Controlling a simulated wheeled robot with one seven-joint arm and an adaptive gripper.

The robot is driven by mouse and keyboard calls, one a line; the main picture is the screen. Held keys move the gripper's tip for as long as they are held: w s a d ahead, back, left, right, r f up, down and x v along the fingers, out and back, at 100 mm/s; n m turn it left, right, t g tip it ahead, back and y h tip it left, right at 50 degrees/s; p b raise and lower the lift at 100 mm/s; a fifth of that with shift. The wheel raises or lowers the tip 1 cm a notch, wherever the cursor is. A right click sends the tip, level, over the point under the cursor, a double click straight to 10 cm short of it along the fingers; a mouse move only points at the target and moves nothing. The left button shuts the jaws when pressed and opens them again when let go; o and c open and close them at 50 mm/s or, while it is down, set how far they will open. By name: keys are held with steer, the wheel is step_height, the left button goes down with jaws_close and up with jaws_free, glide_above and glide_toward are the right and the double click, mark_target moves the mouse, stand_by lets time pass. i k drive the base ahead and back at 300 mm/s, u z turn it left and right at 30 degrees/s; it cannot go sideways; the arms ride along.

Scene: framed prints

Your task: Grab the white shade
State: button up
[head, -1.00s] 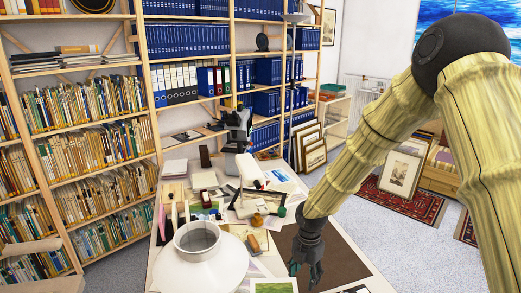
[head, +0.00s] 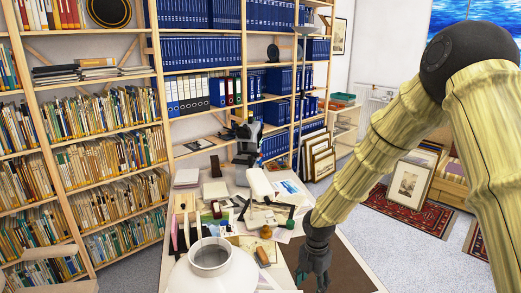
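The white shade (head: 213,270) is a round white lamp shade with an open collar at its top. It stands at the near end of the cluttered desk, at the bottom of the head view, and its lower part is cut off by the frame edge. My gripper (head: 314,278) is dark grey and hangs pointing down to the right of the shade, over the brown desk mat. It is apart from the shade and holds nothing that I can see. Its fingers are small and dark, with a gap showing between them.
The desk (head: 356,262) holds papers, small tools and a microscope (head: 247,140) at the back. Tall shelves of books and blue binders (head: 200,98) stand behind and left. Framed prints (head: 409,187) lean at the right near a red rug (head: 412,208). The brown mat (head: 345,268) is mostly clear.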

mark_target(212, 265)
steer(key=z, duration=0.05)
steer(key=k, duration=0.9)
